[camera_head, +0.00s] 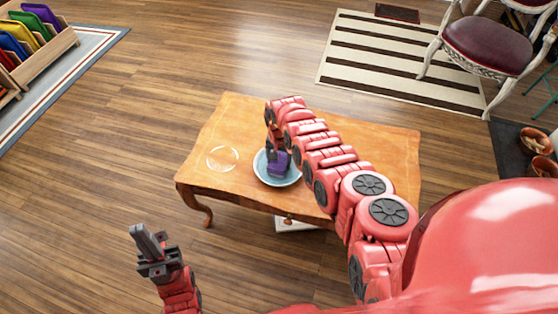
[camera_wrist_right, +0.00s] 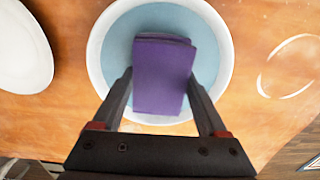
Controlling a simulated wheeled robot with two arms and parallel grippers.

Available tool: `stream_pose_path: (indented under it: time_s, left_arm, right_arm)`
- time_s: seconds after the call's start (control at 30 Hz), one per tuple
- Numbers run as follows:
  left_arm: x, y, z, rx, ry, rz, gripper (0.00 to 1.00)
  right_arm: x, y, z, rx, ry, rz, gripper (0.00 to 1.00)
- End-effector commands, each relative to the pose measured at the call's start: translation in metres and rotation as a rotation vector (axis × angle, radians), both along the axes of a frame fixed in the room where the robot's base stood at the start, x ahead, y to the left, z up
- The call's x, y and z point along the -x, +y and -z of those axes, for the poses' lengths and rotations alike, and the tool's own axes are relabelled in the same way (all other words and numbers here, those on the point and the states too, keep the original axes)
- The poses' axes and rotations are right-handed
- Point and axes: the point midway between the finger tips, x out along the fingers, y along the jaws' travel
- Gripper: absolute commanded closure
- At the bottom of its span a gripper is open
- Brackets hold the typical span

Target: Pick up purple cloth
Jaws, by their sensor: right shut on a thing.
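The purple cloth (camera_wrist_right: 163,76) is folded and lies over the pale blue plate with a white rim (camera_wrist_right: 215,30). In the head view the purple cloth (camera_head: 279,163) shows at the plate (camera_head: 262,172) on the wooden table. My right gripper (camera_wrist_right: 160,85) is over the plate with its fingers on both sides of the cloth, shut on it. In the head view the right gripper (camera_head: 276,154) partly hides the plate. I cannot tell whether the cloth still touches the plate. My left gripper (camera_head: 150,243) is empty, away from the table at the lower left; its fingers look close together.
The orange-brown table (camera_head: 235,115) also bears a clear glass dish (camera_head: 222,159) left of the plate. A white plate (camera_wrist_right: 22,50) shows at the left of the wrist view. A chair (camera_head: 487,45) and a striped rug (camera_head: 395,60) are beyond. The floor left of the table is clear.

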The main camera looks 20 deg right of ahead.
Motion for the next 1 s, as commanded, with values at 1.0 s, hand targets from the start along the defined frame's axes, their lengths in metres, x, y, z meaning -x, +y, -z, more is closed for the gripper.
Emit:
stream_pose_path:
  time_s: [1.0]
  left_arm:
    - [0.0, 0.0, -0.046, 0.0, 0.0, 0.0, 1.0]
  right_arm:
    - [0.103, 0.008, -0.04, 0.0, -0.001, 0.002, 0.86]
